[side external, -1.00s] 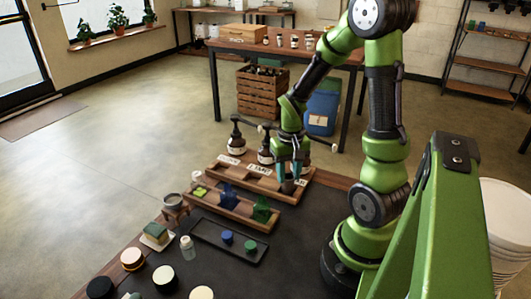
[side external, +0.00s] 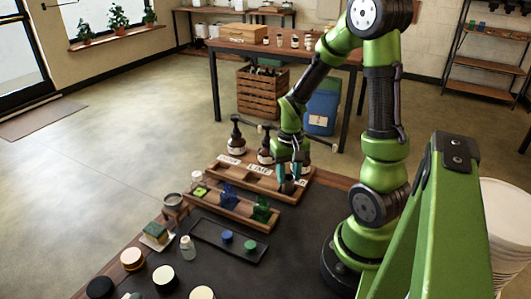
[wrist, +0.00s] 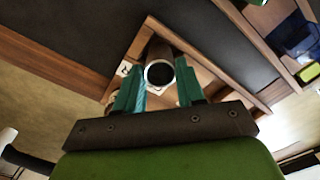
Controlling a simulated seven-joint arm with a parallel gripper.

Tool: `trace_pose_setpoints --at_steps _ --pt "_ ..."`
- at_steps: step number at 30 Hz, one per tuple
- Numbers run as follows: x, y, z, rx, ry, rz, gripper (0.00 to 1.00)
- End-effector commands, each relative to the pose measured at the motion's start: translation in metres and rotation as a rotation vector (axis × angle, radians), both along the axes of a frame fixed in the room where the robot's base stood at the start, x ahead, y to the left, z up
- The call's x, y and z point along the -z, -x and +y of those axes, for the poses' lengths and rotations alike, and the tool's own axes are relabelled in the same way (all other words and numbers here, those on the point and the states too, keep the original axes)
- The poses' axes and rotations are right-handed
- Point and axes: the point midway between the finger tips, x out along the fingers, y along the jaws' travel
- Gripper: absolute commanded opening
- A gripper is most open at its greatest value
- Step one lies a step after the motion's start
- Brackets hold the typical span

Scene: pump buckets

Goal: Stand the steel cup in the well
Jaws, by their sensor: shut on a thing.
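The steel cup (wrist: 160,73) is a dark cylinder with a bright round rim, seen nearly end-on between my fingers in the wrist view. In the side view the cup (side external: 287,187) shows small and dark below the fingertips. My gripper (side external: 290,172) has teal fingers pointing down, shut on the cup. The wooden caddy (side external: 238,171), with white labels and compartments, lies under it, and the cup is at its right-hand end. I cannot tell which compartment is the well, or whether the cup touches the caddy floor. Wooden walls (wrist: 222,74) flank the cup in the wrist view.
Dark pump bottles (side external: 237,135) stand behind the caddy. A lower wooden tray (side external: 236,208) in front holds blue and green items. A black tray (side external: 211,239) carries blue and green pieces. Several jars, a sponge (side external: 156,231) and a small bottle (side external: 187,247) crowd the front left.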

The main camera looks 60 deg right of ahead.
Motion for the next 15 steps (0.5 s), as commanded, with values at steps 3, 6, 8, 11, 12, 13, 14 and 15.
trace_pose_setpoints --at_steps 3,6,8,11,12,13,14,15 --pt "0.0031 0.0001 0.0001 0.0 -0.001 0.001 0.11" --pt "0.0057 0.0003 0.0003 0.0 -0.001 0.001 0.11" --pt "0.0056 0.0002 0.0002 0.001 -0.001 0.001 0.44" --pt "0.0055 0.0002 0.0002 0.0 -0.001 0.001 0.6" --pt "0.0055 0.0002 0.0002 0.0 -0.001 0.001 0.66" --pt "0.0054 0.0001 0.0001 0.0 -0.001 0.001 0.68" --pt "0.0054 0.0001 0.0001 0.0 -0.001 0.001 0.68" --pt "0.0054 0.0001 0.0001 0.0 -0.001 0.001 0.68"
